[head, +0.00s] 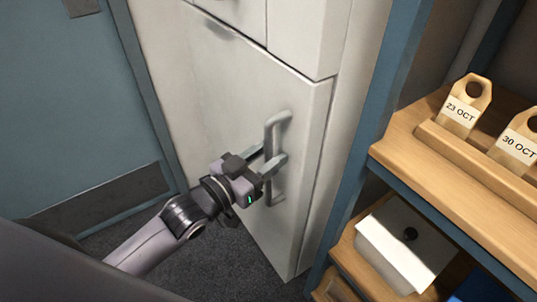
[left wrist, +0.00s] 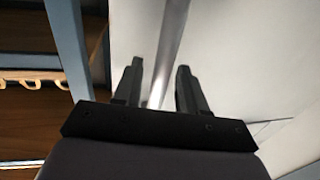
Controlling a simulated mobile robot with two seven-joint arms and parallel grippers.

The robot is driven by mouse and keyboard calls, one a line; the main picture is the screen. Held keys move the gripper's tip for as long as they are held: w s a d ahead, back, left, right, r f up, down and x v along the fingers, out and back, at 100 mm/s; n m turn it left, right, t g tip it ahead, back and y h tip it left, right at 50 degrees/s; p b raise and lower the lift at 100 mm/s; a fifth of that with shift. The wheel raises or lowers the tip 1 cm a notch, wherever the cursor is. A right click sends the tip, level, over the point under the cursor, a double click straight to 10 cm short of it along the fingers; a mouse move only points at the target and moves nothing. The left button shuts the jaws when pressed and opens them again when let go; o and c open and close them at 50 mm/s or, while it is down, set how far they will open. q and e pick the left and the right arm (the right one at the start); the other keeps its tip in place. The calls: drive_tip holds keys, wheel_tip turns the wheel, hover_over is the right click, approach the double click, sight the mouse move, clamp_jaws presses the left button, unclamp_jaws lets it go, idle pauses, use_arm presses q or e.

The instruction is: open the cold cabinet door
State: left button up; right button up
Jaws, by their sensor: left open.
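The cold cabinet door (head: 235,90) is a pale panel in the middle of the head view, and it looks shut. Its upright metal bar handle (head: 279,128) is near the door's right edge. My left gripper (head: 272,160) is at the handle, with its fingers pointing at the door. In the left wrist view the handle bar (left wrist: 171,45) runs between the two open fingers (left wrist: 158,88), one on each side. I cannot tell whether either finger touches the bar. My right gripper is not in view.
A wooden shelf unit (head: 400,152) stands close on the right, with dated wooden tags (head: 466,104) and a white-lidded box (head: 405,245) on it. A blue door (head: 60,110) is on the left. Dark carpet (head: 240,262) lies below.

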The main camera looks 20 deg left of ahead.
use_arm(q)
drive_tip(key=shift+w+d, duration=0.1)
drive_tip(key=shift+w, duration=0.1)
clamp_jaws()
